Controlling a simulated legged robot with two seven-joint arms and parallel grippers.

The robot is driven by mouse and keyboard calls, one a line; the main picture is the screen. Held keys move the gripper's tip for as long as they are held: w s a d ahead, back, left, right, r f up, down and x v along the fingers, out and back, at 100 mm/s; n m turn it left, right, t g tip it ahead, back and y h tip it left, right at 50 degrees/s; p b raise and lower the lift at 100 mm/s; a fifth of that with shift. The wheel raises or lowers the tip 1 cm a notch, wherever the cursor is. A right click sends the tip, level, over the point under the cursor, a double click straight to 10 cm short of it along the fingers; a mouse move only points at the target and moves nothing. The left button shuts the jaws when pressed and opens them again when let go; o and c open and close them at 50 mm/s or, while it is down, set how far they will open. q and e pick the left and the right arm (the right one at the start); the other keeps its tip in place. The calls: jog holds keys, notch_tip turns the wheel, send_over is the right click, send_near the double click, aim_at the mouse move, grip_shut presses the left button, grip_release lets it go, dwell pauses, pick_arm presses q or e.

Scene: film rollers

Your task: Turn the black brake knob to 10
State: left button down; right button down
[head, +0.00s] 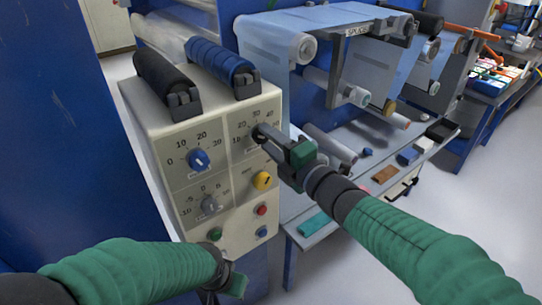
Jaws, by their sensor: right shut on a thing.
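The black brake knob (259,134) is on the upper right dial of the beige control box (234,217), under a scale whose marks read 10, 20, 30 and 40. My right gripper (266,136) is shut on this knob, and its fingers hide most of it, so I cannot read where it points. My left gripper (222,284) is low in front of the box, near the bottom of the picture, away from the dials. Its fingers are too small and dark to tell their opening.
A blue knob (199,160), a grey knob (209,205), a yellow knob (262,181), and red, green and blue buttons share the panel. Black and blue handles top the box. Film rollers (302,48) and a grey shelf (318,231) stand right. A blue wall is left.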

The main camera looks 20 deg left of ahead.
jog(key=n+b, duration=0.3)
jog(key=b, duration=0.1)
jog(key=shift+f, duration=0.1)
jog(key=shift+r+n+b, duration=0.25)
jog(key=shift+n+b, duration=1.4)
jog(key=shift+n, duration=0.15)
jog(key=c, duration=1.3)
grip_release()
jog(key=o, duration=0.4)
jog(key=shift+w+a+f, duration=0.15)
jog(key=shift+w+a, duration=0.05)
jog(key=shift+a, duration=0.05)
jog(key=shift+s+d, duration=0.1)
